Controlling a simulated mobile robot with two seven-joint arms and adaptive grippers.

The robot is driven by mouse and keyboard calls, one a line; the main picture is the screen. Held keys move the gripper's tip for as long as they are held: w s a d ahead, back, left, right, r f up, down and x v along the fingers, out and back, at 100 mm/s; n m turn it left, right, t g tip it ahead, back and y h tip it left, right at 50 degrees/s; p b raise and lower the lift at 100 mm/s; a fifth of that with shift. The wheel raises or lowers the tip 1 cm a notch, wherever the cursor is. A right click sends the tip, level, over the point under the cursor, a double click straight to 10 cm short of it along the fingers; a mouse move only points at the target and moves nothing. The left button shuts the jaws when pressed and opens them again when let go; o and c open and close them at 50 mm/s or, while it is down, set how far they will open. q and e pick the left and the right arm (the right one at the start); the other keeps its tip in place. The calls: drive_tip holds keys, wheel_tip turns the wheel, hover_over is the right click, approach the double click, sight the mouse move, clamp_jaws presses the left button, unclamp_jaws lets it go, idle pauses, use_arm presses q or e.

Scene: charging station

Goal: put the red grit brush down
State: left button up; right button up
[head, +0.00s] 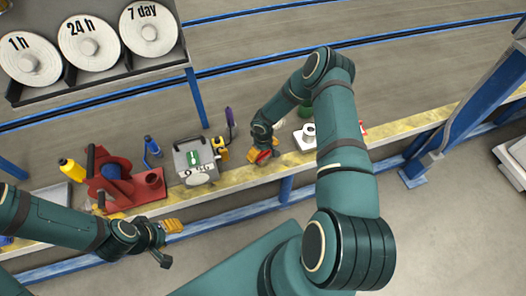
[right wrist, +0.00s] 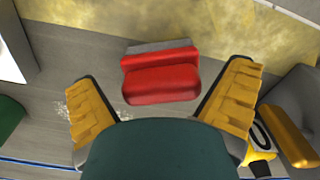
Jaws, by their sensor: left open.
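The red grit brush (right wrist: 160,82), a red block with a grey strip along one side, lies on the bench by the yellow edge stripe. In the right wrist view it is between the two yellow-padded fingers of my right gripper (right wrist: 160,105), with a gap on each side. That gripper is open. In the head view my right gripper (head: 262,154) is low over the bench and partly hides the brush. My left gripper (head: 168,243) is open and empty, in front of the bench edge.
A grey box (head: 195,161) and a yellow device (head: 221,149) stand left of my right gripper. Farther left are a red machine (head: 121,186), a blue bottle (head: 152,147) and a yellow bottle (head: 72,170). A white roll (head: 308,132) is to the right.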

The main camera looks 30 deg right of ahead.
drive_tip(key=shift+r, duration=0.15)
wheel_tip(320, 180, up, 12)
drive_tip(key=p, duration=0.2)
drive_tip(key=s+a+r+y, duration=0.1)
drive_tip(key=s+a, duration=0.2)
drive_tip(key=a, duration=0.3)
drive_tip(key=s+a+r+m+y, duration=0.1)
drive_tip(key=s+a+y, duration=0.15)
drive_tip(key=a, duration=0.35)
drive_tip(key=s+a+r+y, duration=0.1)
drive_tip(key=s+a, duration=0.3)
drive_tip(key=a, duration=0.3)
drive_tip(key=s+a+r+m+t, duration=0.1)
drive_tip(key=s+a+r+m, duration=0.1)
drive_tip(key=s, duration=0.5)
drive_tip(key=shift+s+a+r+m+t+h, duration=0.25)
drive_tip(key=shift+a+r+m+t+h, duration=0.15)
drive_tip(key=shift+a, duration=0.2)
